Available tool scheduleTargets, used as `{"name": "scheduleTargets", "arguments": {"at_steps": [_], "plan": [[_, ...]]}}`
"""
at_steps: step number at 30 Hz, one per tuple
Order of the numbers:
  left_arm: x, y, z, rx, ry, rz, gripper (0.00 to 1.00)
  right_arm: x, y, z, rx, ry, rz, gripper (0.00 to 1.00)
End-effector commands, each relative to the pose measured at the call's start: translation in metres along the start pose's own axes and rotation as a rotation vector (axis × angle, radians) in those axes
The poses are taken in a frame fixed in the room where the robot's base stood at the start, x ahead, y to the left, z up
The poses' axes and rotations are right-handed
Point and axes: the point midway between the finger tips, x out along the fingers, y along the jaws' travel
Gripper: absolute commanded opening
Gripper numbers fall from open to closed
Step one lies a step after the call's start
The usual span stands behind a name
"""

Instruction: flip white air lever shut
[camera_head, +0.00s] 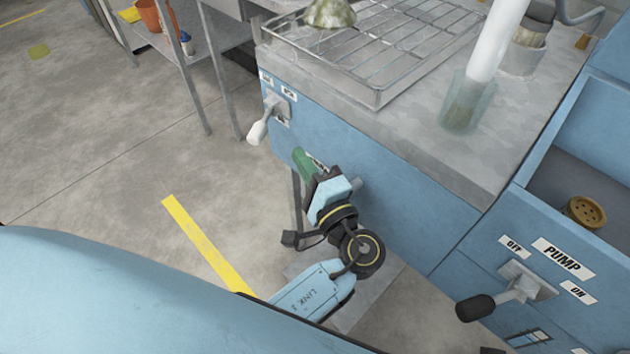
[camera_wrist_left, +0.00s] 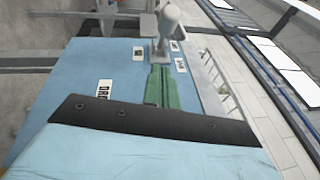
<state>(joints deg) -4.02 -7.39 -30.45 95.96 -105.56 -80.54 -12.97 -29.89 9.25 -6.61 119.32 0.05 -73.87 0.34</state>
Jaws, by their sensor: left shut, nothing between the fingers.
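The white air lever (camera_head: 258,130) sticks out from a plate near the upper left corner of the blue cabinet front, its handle slanting down and left. In the left wrist view the lever (camera_wrist_left: 167,22) stands just beyond the fingertips. My left gripper (camera_head: 299,153) has green fingers, shut with nothing between them, and is below and right of the lever in the head view. The shut fingers (camera_wrist_left: 160,72) point toward the lever's base in the left wrist view; I cannot tell whether they touch it. Small labels surround the lever plate, too small to read. My right gripper is not in view.
A black-handled pump lever (camera_head: 476,307) sits on the right cabinet, between OFF and ON labels. A wire rack (camera_head: 385,85) and a clear cylinder (camera_head: 468,100) stand on the worktop. A shelf (camera_head: 205,50) is at the upper left. Floor left of the cabinet is open.

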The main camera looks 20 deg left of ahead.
Motion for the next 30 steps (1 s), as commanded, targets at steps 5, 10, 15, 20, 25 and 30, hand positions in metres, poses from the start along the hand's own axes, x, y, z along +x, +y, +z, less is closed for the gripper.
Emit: {"name": "scheduleTargets", "arguments": {"at_steps": [5, 10, 15, 20, 25, 30], "plan": [[0.031, 0.001, 0.01, 0.001, 0.0, -0.002, 0.0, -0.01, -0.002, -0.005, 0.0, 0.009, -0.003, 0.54], [0.044, 0.001, 0.023, 0.0, 0.001, 0.0, 0.0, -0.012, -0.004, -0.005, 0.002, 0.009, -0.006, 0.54], [0.049, 0.001, 0.028, 0.001, 0.002, 0.001, 0.0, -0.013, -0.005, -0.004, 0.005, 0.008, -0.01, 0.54], [0.049, 0.001, 0.028, 0.001, 0.002, 0.001, 0.0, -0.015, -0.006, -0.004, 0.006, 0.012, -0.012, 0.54], [0.049, 0.001, 0.028, 0.001, 0.003, 0.001, 0.0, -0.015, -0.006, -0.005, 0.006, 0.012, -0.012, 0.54], [0.048, -0.001, 0.026, -0.004, 0.037, -0.005, 0.0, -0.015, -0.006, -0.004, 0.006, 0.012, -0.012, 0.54]]}}
